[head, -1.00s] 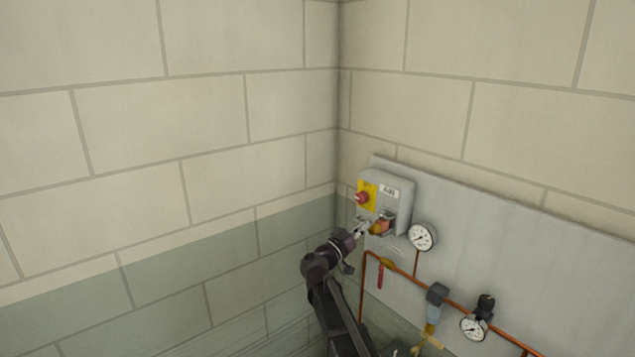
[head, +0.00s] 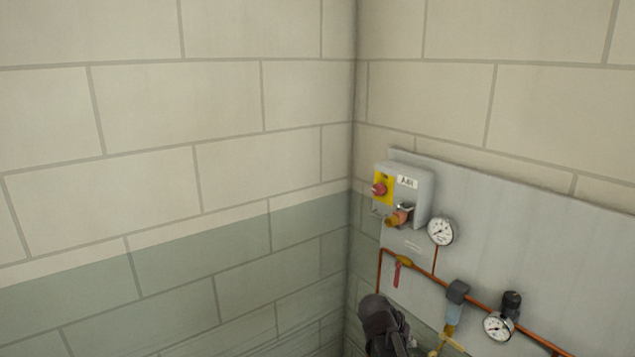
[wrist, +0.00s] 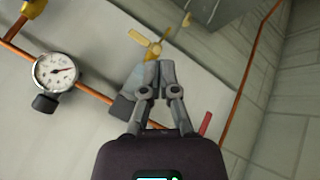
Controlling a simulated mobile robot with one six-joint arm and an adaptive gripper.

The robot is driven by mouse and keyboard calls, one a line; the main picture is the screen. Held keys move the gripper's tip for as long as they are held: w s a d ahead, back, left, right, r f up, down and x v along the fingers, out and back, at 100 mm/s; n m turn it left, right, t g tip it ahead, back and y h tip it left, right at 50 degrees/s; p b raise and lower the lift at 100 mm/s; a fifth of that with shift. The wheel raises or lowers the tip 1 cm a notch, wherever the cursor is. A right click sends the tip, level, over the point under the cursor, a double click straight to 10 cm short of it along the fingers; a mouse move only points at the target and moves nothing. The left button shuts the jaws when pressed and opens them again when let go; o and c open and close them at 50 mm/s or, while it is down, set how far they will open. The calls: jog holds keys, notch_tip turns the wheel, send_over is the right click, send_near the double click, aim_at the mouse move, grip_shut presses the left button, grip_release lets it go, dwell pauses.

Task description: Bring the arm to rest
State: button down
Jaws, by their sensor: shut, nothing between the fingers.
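My arm (head: 380,322) shows at the bottom of the head view, low in front of the wall panel; its gripper end is hidden there. In the wrist view my gripper (wrist: 159,68) has its two fingers together, with nothing held between them. Behind the fingertips in that view are a grey-blue fitting (wrist: 133,84) and a yellow handle (wrist: 147,43). I cannot tell how far they are from the fingers.
A grey panel (head: 560,240) carries a switch box (head: 415,190) with a red knob (head: 379,188), two gauges (head: 441,231) (head: 498,326), a copper pipe (head: 535,337) and a red-handled valve (head: 397,272). Block walls (head: 150,190) meet in a corner left of it.

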jog(key=s+a+f+n+g+y+b, duration=0.2)
jog(key=s+a+f+n+y+b, duration=0.2)
jog(key=s+a+f+y, duration=0.3)
jog(key=s+f, duration=0.1)
jog(key=s, duration=0.1)
jog(key=shift+s+f, duration=0.25)
jog(key=shift+s, duration=0.1)
jog(key=shift+d, duration=0.1)
dwell(1.3)
